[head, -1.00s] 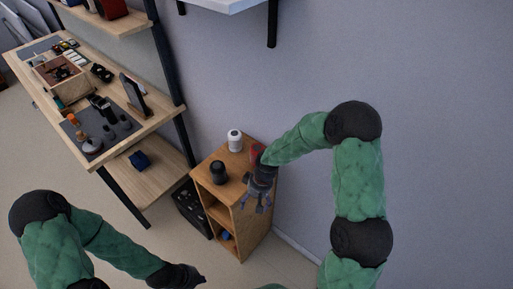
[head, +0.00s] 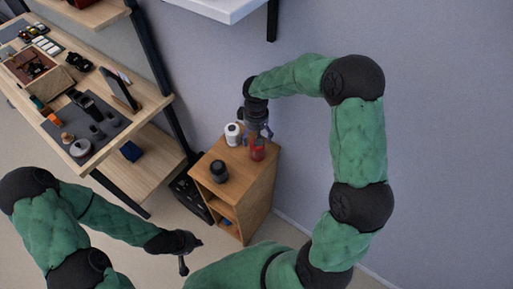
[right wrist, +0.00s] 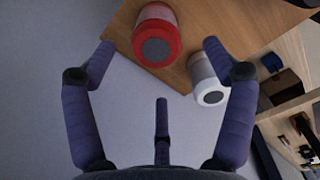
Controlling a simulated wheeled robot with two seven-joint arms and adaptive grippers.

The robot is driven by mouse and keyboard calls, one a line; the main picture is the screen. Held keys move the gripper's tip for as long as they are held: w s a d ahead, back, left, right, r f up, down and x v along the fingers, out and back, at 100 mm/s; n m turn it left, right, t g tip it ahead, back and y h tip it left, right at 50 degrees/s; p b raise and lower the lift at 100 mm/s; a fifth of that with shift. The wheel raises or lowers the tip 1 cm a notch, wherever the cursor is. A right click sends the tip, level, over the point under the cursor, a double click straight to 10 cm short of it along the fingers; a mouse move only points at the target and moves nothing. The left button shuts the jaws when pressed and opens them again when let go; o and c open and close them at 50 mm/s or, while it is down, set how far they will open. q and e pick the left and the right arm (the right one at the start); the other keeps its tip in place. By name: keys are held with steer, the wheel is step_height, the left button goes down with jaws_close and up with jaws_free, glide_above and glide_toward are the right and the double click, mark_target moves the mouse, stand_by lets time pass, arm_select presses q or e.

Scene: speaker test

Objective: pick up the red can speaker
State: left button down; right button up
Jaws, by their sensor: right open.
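The red can speaker (head: 257,152) stands on the right part of a small wooden cabinet's top (head: 236,167), partly hidden by my right gripper (head: 258,136). In the right wrist view the red can (right wrist: 155,36) shows its grey round top ahead of the open fingers, roughly midway between the fingertips. The fingers are spread and hold nothing; I cannot tell whether they touch the can. My left gripper (head: 185,252) is low at the left, away from the cabinet; its fingers are too unclear to judge.
A white can speaker (head: 233,134) stands close to the left of the red one, and also shows in the wrist view (right wrist: 207,78). A black can speaker (head: 219,171) stands nearer the cabinet's front. A desk (head: 97,143) with devices is at left; a white shelf (head: 225,8) hangs above.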

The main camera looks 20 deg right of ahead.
mark_target(257, 149)
step_height(257, 149, down, 3)
steer(key=shift+w, duration=0.15)
steer(key=f, duration=0.3)
steer(key=f+b, duration=0.1)
steer(key=f, duration=0.1)
steer(key=shift+d, duration=0.3)
steer(key=shift+r, duration=0.1)
steer(key=c, duration=1.5)
